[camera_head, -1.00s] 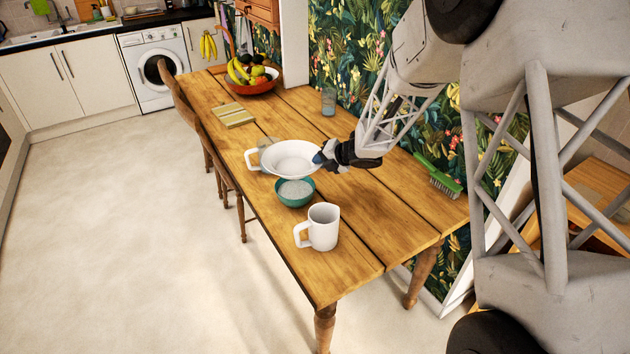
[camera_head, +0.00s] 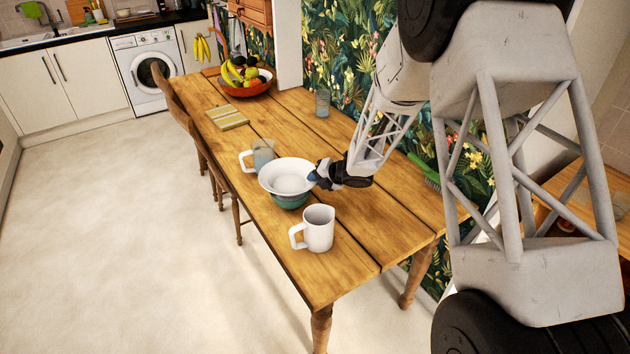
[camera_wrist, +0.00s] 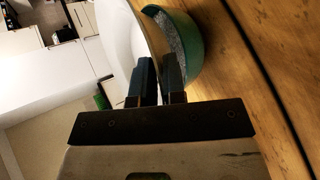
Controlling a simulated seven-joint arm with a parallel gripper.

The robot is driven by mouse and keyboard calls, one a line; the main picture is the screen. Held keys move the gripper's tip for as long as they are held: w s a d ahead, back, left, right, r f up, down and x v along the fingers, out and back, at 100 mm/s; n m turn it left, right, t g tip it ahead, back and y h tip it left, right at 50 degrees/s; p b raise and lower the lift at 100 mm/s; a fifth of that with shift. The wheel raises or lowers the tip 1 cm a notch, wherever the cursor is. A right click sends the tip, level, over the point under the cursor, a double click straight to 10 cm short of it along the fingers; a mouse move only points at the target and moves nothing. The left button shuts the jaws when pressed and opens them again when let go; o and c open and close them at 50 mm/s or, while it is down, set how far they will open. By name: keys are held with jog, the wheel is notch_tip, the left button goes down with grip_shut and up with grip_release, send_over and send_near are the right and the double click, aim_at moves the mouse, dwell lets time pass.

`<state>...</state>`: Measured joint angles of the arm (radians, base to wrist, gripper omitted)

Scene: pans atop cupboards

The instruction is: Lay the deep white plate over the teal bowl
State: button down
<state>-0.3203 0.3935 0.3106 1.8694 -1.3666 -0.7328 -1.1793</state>
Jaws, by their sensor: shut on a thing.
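The deep white plate (camera_head: 287,173) is held by its right rim in my gripper (camera_head: 316,177), which is shut on it. The plate is directly above the teal bowl (camera_head: 290,200) in the head view and hides most of it. In the wrist view the plate (camera_wrist: 128,45) lies between the fingers of my gripper (camera_wrist: 159,80). The teal bowl (camera_wrist: 190,50) shows beside it there, with a grey speckled inside. I cannot tell whether the plate touches the bowl's rim.
A white mug (camera_head: 318,228) stands close in front of the bowl. Another mug (camera_head: 262,153) stands just behind the plate. A glass (camera_head: 322,103), a fruit bowl (camera_head: 246,88) and a green brush (camera_head: 425,170) are farther off. The table's right middle is clear.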

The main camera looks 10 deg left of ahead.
jog(key=shift+f, duration=0.45)
jog(key=shift+f, duration=0.4)
jog(key=c, duration=1.2)
grip_release()
jog(key=shift+r, duration=0.45)
jog(key=v, duration=1.2)
